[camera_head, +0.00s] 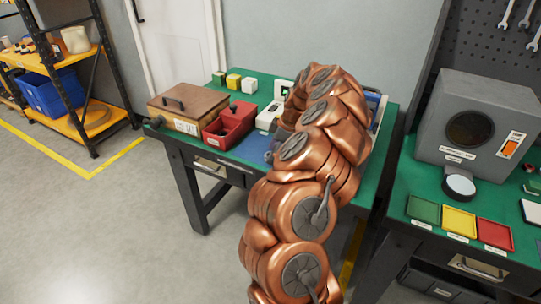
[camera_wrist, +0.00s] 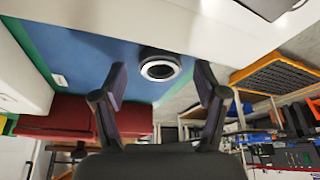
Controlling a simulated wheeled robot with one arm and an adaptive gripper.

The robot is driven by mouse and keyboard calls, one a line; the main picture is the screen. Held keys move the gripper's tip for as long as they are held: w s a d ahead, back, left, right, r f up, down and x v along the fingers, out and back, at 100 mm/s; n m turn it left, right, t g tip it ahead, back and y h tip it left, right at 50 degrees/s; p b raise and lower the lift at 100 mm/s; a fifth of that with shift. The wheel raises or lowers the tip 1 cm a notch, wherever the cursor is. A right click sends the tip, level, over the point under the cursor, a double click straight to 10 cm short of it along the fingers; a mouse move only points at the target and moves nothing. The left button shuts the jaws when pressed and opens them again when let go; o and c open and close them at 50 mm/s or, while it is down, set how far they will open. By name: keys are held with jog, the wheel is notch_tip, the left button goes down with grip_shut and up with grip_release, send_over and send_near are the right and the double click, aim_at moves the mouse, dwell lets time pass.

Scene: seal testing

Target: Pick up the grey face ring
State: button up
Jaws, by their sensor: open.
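A pale grey ring (camera_wrist: 160,69) with a dark centre and a dark outer edge lies on the blue mat (camera_wrist: 95,65) in the wrist view, close to the mat's edge. My gripper (camera_wrist: 160,76) is open and empty. Its two dark fingers stand apart, one on each side of the ring in the picture, with the ring seen beyond the tips. I cannot tell the remaining distance, and no contact shows. In the head view my copper-coloured arm covers the middle of the green table (camera_head: 245,90), and the ring cannot be made out there.
A red bin (camera_head: 233,125) and a brown case (camera_head: 182,105) stand left of my arm. Small blocks (camera_head: 234,81) and a white device (camera_head: 269,117) are farther back. A second table at right holds a grey chamber (camera_head: 480,120) and green, yellow and red trays (camera_head: 459,221).

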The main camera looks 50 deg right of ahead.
jog(key=shift+f, duration=0.2)
jog(key=c, duration=1.2)
